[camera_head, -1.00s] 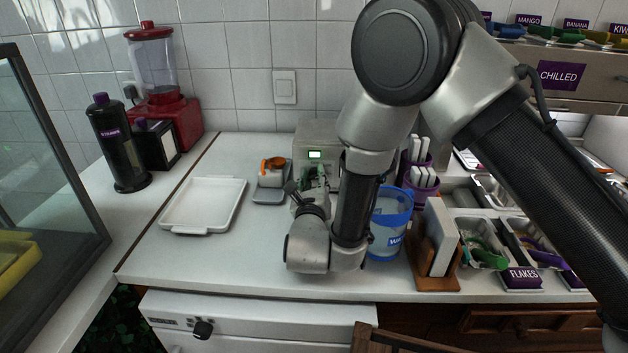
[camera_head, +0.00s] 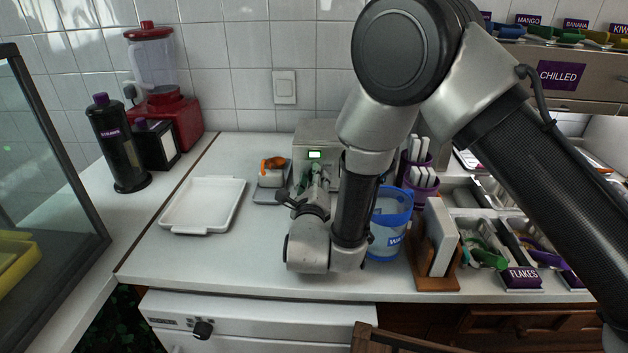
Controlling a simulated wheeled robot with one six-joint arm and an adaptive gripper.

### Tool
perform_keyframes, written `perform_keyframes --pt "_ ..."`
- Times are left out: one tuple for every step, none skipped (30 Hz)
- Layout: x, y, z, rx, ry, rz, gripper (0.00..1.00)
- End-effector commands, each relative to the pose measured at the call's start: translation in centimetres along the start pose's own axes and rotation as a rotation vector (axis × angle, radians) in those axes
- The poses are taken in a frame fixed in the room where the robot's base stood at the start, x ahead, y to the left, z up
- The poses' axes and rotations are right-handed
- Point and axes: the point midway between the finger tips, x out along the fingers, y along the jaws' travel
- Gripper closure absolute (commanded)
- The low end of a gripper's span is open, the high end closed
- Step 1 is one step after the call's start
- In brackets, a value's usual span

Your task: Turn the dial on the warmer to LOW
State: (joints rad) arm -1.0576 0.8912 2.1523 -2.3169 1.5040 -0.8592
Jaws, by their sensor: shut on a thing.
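The warmer seems to be the grey metal box (camera_head: 309,132) at the back of the counter, with a small lit display (camera_head: 315,155) on its front. My arm covers its right side. My gripper (camera_head: 317,175) reaches to the box's front just below the display. Its fingers are small and partly hidden by my wrist, and are shut on what appears to be the dial. The dial itself and its markings are hidden, so its setting cannot be read.
A small scale-like stand (camera_head: 266,197) with an orange-handled item (camera_head: 273,165) is just left of my gripper. A white tray (camera_head: 201,229) lies further left. A blue tub (camera_head: 388,240) and a wooden holder (camera_head: 436,284) stand close right of my arm. A white front below has a black knob (camera_head: 203,329).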

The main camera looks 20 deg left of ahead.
Motion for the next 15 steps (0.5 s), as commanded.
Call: perform_keyframes --pt "-0.04 0.05 0.07 0.000 -0.002 0.001 0.94" --pt "-0.04 0.05 0.07 0.000 -0.002 0.001 0.94" --pt "-0.04 0.05 0.07 0.001 -0.002 0.001 0.94" --pt "-0.04 0.05 0.07 0.001 -0.002 0.001 0.94" --pt "-0.04 0.06 0.07 0.001 -0.002 0.001 0.94" --pt "-0.04 0.06 0.07 0.001 -0.002 0.001 0.94" --pt "-0.04 0.06 0.07 0.001 -0.002 0.002 0.67" --pt "-0.04 0.06 0.07 0.001 -0.002 0.002 0.61" --pt "-0.04 0.05 0.07 0.001 -0.002 0.001 0.54" --pt "-0.04 0.05 0.07 0.001 -0.002 0.001 0.48" --pt "-0.03 0.04 0.06 0.001 -0.002 0.001 0.48" --pt "-0.03 0.04 0.06 0.002 -0.001 0.001 0.48" --pt "-0.03 0.04 0.05 0.002 -0.001 0.001 0.48" --pt "-0.02 0.03 0.05 0.002 -0.001 0.001 0.48" --pt "-0.02 0.03 0.04 0.002 -0.001 0.001 0.48"
